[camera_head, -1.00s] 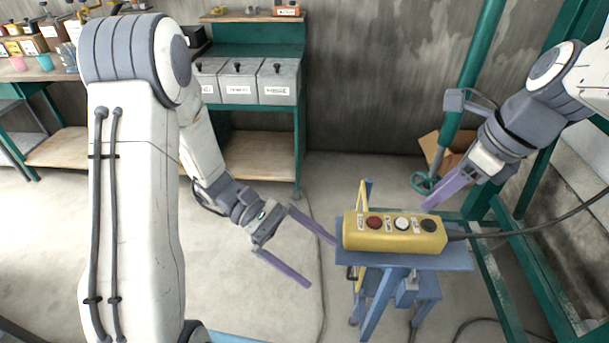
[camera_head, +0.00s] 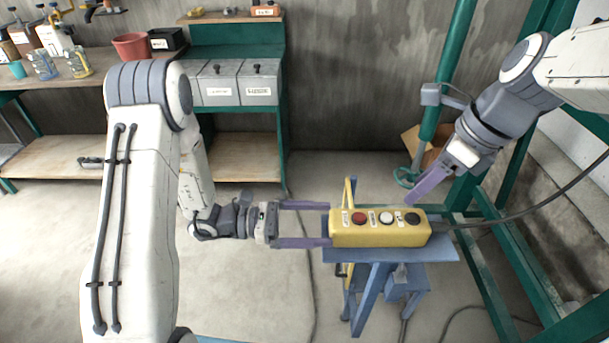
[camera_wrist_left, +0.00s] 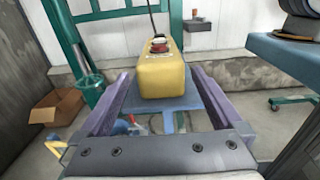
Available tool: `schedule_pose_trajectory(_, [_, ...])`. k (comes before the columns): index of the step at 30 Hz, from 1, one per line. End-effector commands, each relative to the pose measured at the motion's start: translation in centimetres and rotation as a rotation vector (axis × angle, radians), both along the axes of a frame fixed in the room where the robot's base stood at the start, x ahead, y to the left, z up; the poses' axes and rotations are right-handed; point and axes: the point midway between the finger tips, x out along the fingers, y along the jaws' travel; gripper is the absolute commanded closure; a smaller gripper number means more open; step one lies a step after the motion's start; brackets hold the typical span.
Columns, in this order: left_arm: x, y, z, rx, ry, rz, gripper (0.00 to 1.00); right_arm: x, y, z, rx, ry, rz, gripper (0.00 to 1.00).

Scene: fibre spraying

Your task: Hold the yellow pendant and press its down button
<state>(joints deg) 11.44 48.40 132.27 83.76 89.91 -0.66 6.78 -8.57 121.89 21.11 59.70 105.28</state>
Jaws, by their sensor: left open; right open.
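The yellow pendant (camera_head: 380,232) lies on a small blue stand (camera_head: 400,254), with a red, a white and a black button (camera_head: 412,218) on top from left to right. A black cable leaves its right end. My left gripper (camera_head: 331,224) is open at the pendant's left end, with its purple fingers pointing at it. In the left wrist view the pendant (camera_wrist_left: 163,75) lies ahead, between the two spread fingers (camera_wrist_left: 160,92); I cannot tell if they touch it. My right gripper (camera_head: 410,196) is above the pendant's right end, near the black button; its fingers overlap in view.
A green frame (camera_head: 500,290) stands right of the stand, and a green post (camera_head: 440,90) rises behind. A cardboard box (camera_head: 415,145) sits on the floor behind. A workbench with grey bins (camera_head: 235,83) is at the back left. The floor at left is clear.

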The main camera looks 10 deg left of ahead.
Motion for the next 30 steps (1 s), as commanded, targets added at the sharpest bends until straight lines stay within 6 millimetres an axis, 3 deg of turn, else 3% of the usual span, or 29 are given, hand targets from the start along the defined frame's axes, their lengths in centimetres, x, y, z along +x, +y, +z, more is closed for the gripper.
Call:
schedule_pose_trajectory(6, [0.1,-1.7,0.0,0.0,0.0,-0.002,0.0,0.0,0.0,0.0,0.0,0.0,0.0,0.5])
schedule_pose_trajectory(14, [0.2,-1.8,0.0,0.0,0.0,0.001,0.0,0.0,0.0,0.0,0.0,0.0,0.0,0.5])
schedule_pose_trajectory(15, [0.2,-1.8,0.0,0.0,0.0,0.001,0.04,0.0,0.0,0.0,0.0,0.0,0.0,0.5])
schedule_pose_trajectory(21, [0.2,-1.8,0.0,0.0,0.0,0.0,0.8,0.0,0.0,0.0,0.0,0.0,0.0,0.5])
schedule_pose_trajectory(23, [0.2,-1.8,0.0,0.0,0.0,0.001,1.0,0.0,0.0,0.0,0.0,0.0,0.0,0.5])
schedule_pose_trajectory(27, [0.1,-1.8,0.0,0.0,0.0,0.001,1.0,0.0,0.0,0.0,0.0,0.0,0.0,1.0])
schedule_pose_trajectory(30, [0.2,-1.8,0.0,0.0,0.0,0.001,1.0,0.0,0.0,0.0,0.0,0.0,0.0,1.0])
